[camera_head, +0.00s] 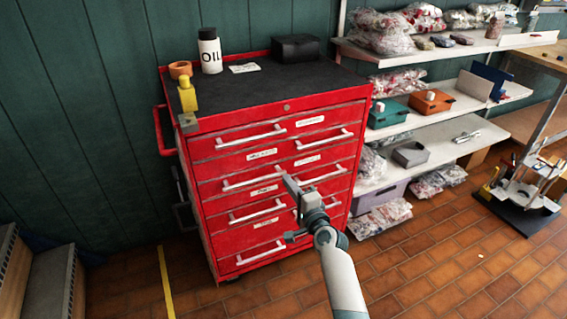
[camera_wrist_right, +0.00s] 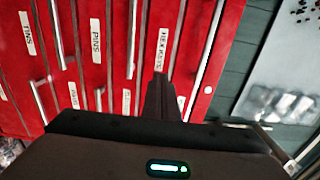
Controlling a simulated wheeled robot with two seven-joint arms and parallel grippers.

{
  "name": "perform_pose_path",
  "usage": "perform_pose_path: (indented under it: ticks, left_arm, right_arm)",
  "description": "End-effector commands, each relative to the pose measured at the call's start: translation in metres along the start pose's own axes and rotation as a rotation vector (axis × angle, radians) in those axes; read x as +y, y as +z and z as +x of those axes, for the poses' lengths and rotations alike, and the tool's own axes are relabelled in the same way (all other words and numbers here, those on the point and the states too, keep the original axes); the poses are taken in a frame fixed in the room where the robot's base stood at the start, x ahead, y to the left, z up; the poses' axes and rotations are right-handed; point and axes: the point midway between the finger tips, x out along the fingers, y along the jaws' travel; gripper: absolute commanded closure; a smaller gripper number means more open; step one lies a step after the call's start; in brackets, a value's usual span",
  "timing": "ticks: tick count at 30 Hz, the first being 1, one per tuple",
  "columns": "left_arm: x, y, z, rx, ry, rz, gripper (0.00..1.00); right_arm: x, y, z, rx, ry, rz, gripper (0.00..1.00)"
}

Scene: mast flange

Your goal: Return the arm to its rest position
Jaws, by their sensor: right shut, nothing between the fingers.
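My right arm comes in from the bottom of the head view. Its gripper (camera_head: 291,187) is shut and empty, in front of the red drawer cabinet (camera_head: 213,222). In the right wrist view the shut fingers (camera_wrist_right: 160,97) stand before the labelled drawer fronts, near the "HEX KEYS" label (camera_wrist_right: 164,50). I cannot tell whether the fingertips touch the cabinet. All the drawers look closed. My left gripper is not in view.
On the cabinet top stand an oil bottle (camera_head: 210,51), a black box (camera_head: 296,47) and a yellow item (camera_head: 187,95). Shelves with bags and bins (camera_head: 430,101) stand right of the cabinet. A dark-based stand (camera_head: 520,215) is at the far right. Tiled floor is open at the lower right.

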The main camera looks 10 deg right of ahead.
Motion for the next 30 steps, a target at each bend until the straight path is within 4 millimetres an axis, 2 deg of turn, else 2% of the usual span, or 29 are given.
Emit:
perform_pose_path:
  ticks: [5,8,11,14,20,24,26,30]
  left_arm:
    - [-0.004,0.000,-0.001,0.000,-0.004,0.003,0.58]
    - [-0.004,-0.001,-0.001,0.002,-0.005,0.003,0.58]
    - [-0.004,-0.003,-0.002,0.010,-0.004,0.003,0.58]
    - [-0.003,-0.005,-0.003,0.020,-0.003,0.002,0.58]
    - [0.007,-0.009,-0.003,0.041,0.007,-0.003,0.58]
    - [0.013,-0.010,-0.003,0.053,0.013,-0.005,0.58]
    - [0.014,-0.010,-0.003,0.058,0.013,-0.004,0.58]
    - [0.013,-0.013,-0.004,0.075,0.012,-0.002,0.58]
  right_arm:
    - [0.004,0.000,-0.001,0.000,0.008,-0.008,1.00]
    - [0.018,0.001,-0.007,-0.001,0.032,-0.034,1.00]
    - [0.046,0.004,-0.018,-0.004,0.080,-0.090,1.00]
    - [0.086,0.007,-0.036,-0.013,0.152,-0.174,1.00]
    - [0.188,0.018,-0.097,-0.066,0.338,-0.405,1.00]
    - [0.257,0.026,-0.153,-0.134,0.470,-0.578,1.00]
    - [0.284,0.030,-0.179,-0.170,0.522,-0.651,1.00]
    - [0.343,0.038,-0.246,-0.269,0.637,-0.815,1.00]
